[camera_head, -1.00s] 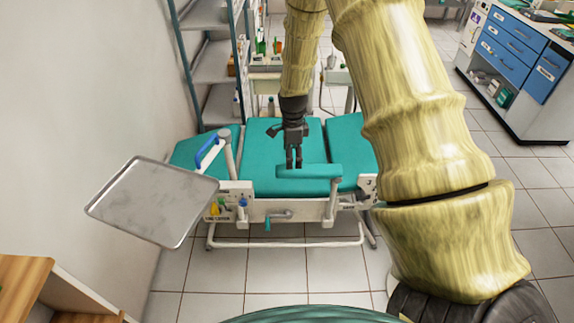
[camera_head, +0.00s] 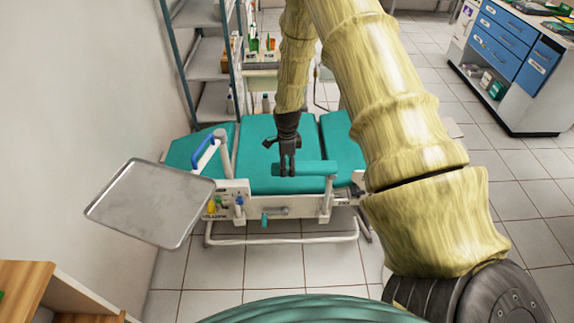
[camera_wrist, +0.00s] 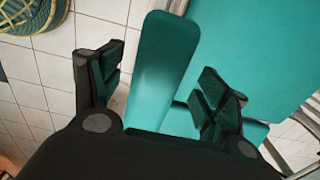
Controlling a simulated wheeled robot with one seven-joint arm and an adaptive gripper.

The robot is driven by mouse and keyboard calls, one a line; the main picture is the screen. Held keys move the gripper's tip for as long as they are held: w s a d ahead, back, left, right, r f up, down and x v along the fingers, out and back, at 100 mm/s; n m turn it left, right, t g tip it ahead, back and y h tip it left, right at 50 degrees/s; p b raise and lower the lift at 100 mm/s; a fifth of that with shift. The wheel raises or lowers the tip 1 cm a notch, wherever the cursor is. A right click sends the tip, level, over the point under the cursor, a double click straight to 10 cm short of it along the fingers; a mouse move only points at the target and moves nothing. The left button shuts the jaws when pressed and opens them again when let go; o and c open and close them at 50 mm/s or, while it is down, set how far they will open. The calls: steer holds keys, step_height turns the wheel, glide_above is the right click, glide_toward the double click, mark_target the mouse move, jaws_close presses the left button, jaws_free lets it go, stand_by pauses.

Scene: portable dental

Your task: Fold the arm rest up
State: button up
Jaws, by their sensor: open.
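The teal padded arm rest (camera_head: 314,168) runs level along the near side of the teal dental chair (camera_head: 257,150), on a white post at its right end. My gripper (camera_head: 288,173) points down at the left part of the arm rest in the head view. In the wrist view the arm rest (camera_wrist: 162,70) extends between the two spread fingers of my open gripper (camera_wrist: 165,92). The left finger is beside it over the floor, and the right finger is on the chair side. Whether either finger touches it cannot be told.
A metal tray (camera_head: 150,203) juts out at the left of the chair. A blue handle (camera_head: 207,150) stands near the chair's left section. A shelf rack (camera_head: 205,60) is behind. A blue-drawer cabinet (camera_head: 510,60) is at the right. The floor in front is clear.

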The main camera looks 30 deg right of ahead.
steer(key=shift+f, duration=0.95)
steer(key=c, duration=1.5)
steer(key=shift+o, duration=0.2)
steer(key=shift+r, duration=0.15)
